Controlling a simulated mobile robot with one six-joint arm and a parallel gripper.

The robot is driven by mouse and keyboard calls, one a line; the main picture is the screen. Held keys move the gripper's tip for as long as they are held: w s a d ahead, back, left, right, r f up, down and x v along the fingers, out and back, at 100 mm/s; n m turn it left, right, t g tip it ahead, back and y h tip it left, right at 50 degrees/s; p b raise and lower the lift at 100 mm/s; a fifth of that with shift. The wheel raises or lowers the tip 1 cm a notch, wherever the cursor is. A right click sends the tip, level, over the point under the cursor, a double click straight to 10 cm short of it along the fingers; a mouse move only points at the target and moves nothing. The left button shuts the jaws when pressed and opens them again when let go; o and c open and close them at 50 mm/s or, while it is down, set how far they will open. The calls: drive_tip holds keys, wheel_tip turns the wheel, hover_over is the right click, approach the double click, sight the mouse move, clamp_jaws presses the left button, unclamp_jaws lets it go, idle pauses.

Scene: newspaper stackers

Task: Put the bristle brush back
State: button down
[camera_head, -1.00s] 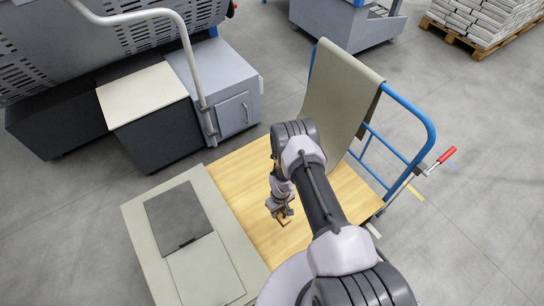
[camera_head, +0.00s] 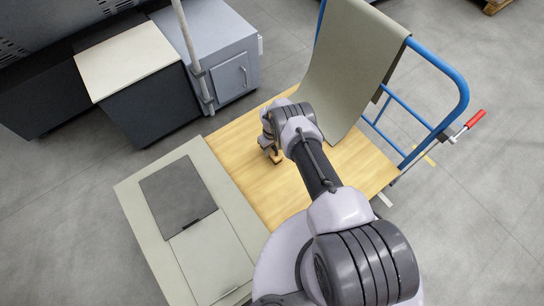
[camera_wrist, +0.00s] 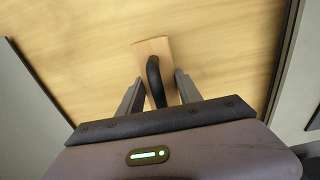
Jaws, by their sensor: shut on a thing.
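The bristle brush (camera_wrist: 151,48) shows in the wrist view as a pale wooden block with a black curved handle. My gripper (camera_wrist: 158,84) is shut on the handle, one grey finger on each side. In the head view my gripper (camera_head: 270,147) points down over the wooden deck (camera_head: 248,170) of the blue cart, near its far left edge. A small bit of the brush's tan block (camera_head: 276,157) shows below it. I cannot tell whether the brush touches the deck. The bristles are hidden.
A grey-green sheet (camera_head: 357,65) hangs over the cart's blue rail (camera_head: 462,82) and onto the deck. A low table (camera_head: 150,238) with a dark panel (camera_head: 177,202) stands at the left. Grey cabinets (camera_head: 222,65) and a post stand behind.

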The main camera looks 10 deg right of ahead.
sight(272, 150)
drive_tip(key=f, duration=0.3)
drive_tip(key=shift+s+b, duration=0.2)
drive_tip(key=shift+b, duration=0.2)
drive_tip(key=shift+r, duration=0.2)
drive_tip(key=shift+f, duration=0.15)
drive_tip(key=c, duration=0.8)
unclamp_jaws()
